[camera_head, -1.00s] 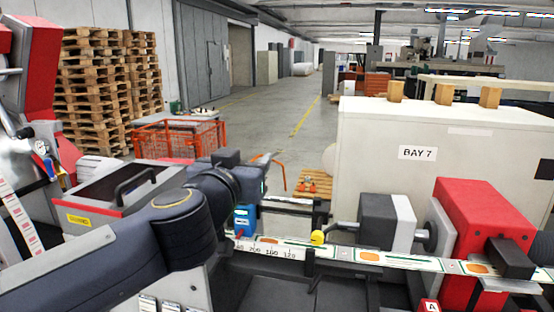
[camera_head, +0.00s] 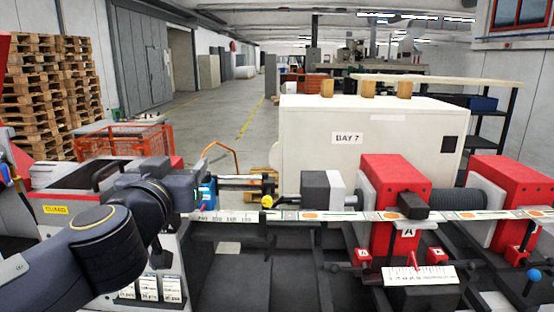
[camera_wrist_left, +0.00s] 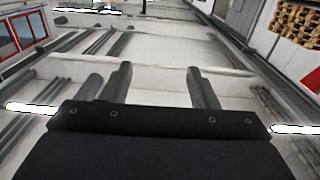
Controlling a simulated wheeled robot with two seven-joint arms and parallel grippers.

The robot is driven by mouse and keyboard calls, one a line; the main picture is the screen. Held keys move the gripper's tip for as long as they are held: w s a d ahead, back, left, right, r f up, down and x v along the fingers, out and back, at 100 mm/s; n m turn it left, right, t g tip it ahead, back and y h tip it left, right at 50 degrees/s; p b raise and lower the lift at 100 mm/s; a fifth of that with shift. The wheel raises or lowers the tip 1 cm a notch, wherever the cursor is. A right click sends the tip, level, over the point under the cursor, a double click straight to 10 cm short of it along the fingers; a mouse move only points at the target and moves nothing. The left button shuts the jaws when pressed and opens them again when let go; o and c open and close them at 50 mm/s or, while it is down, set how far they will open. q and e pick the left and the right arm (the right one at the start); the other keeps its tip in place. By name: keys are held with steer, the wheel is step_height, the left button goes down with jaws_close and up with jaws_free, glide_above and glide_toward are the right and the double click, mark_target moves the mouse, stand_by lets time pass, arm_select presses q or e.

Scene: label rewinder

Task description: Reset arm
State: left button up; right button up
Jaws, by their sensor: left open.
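My left arm reaches in from the lower left of the head view, in front of the left part of the label rewinder (camera_head: 392,190). Its dark wrist bends upward, and its gripper fingers cannot be made out clearly there. In the left wrist view my left gripper (camera_wrist_left: 158,70) has its two dark fingers spread apart with nothing between them. Behind them are the pale ceiling and its beams. My right gripper is in neither view.
A printed label strip (camera_head: 300,215) runs across the rewinder past red blocks. A white BAY 7 cabinet (camera_head: 300,160) stands behind. An orange wire crate (camera_head: 120,140) and stacked pallets (camera_head: 40,95) are at the left. The aisle floor (camera_head: 215,118) beyond is open.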

arm_select(q)
steer(key=s+a+f+g+h+b, duration=0.1)
steer(key=s+f+g, duration=0.3)
steer(key=s+f, duration=0.4)
steer(key=s+a+f+n+g+h+b, duration=0.1)
steer(key=s+f+g, duration=0.3)
steer(key=f, duration=1.2)
steer(key=s+a+f+n+g+b, duration=0.1)
steer(key=s+f+g, duration=0.3)
steer(key=s+f, duration=0.7)
steer(key=shift+s+a+f+g+h+b, duration=0.3)
steer(key=shift+s+a+f+h+b, duration=0.1)
steer(key=shift+a+f+b, duration=0.35)
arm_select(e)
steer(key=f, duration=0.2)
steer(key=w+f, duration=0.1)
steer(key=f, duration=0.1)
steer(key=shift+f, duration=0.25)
arm_select(q)
steer(key=shift+w+f, duration=0.1)
